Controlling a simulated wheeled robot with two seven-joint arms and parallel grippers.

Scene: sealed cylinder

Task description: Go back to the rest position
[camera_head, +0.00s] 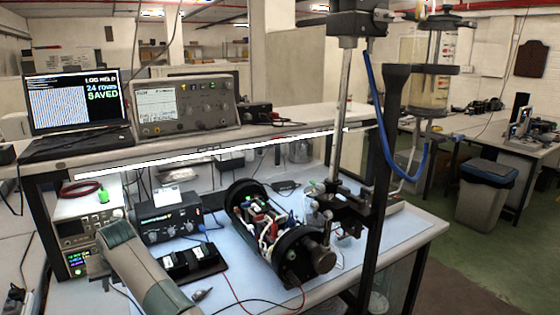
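My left arm comes in at the lower left, over the front left of the bench. My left gripper (99,264) seems to be the small dark part beside the arm link, close to the stacked instruments; its fingers are too unclear to tell open from shut. My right gripper is not in view. A cylinder (290,245) with black end rings lies on the pale blue mat (415,225), its wires and boards exposed in the middle. It is apart from my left arm.
A laptop (78,105) reading "LOG HELD 24 rows SAVED" and a bench instrument (185,104) stand on the upper shelf. A blue-black box (170,222) and a black tray (190,262) lie near my arm. A stand (395,150) rises at the right. A bin (485,195) stands beyond.

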